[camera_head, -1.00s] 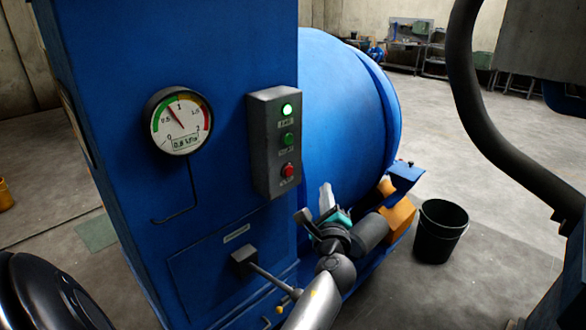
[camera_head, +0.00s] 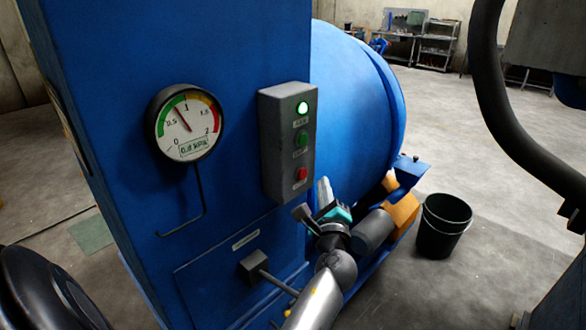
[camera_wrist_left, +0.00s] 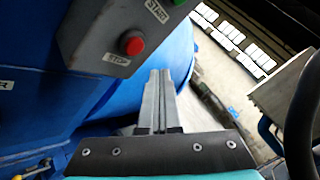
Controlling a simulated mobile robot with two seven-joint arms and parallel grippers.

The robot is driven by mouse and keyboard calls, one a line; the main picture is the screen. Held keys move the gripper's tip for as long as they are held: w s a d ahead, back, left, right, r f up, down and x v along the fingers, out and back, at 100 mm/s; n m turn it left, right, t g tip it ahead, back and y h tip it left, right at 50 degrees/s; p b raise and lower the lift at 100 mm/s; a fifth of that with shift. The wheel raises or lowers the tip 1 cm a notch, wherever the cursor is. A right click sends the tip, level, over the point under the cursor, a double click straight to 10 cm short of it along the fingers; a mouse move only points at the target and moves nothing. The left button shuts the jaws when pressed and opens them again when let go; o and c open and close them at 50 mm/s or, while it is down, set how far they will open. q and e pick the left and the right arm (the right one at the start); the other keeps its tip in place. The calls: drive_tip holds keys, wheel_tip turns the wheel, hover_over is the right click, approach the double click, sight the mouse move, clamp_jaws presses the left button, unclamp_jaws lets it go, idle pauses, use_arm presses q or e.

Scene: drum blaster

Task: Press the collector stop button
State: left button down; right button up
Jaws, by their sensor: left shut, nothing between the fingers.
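The grey control box (camera_head: 287,142) is on the blue machine's front. It has a lit lamp (camera_head: 302,108) at the top, a green button (camera_head: 301,140) in the middle and a red button (camera_head: 302,174) at the bottom. In the left wrist view the red button (camera_wrist_left: 132,43) sits above a label reading STOP. My left gripper (camera_head: 324,186) is shut and empty just below and right of the box in the head view. In the wrist view its fingertips (camera_wrist_left: 159,75) are to the right of and below the red button, apart from it. My right gripper is not in view.
A round gauge (camera_head: 186,122) is left of the box on the blue panel (camera_head: 235,60). A lever handle (camera_head: 256,266) sticks out below. The blue drum (camera_head: 355,110) is behind my gripper. A black bucket (camera_head: 444,226) stands on the floor at right.

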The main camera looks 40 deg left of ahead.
sight(302, 173)
use_arm(q)
drive_tip(key=shift+w+a, duration=0.1)
drive_tip(key=shift+a, duration=1.3)
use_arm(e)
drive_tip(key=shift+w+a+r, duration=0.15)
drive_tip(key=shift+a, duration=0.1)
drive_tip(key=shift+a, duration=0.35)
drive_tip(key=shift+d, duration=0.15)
use_arm(q)
drive_tip(key=shift+a, duration=0.1)
drive_tip(key=shift+a+p, duration=0.3)
drive_tip(key=shift+a, duration=0.05)
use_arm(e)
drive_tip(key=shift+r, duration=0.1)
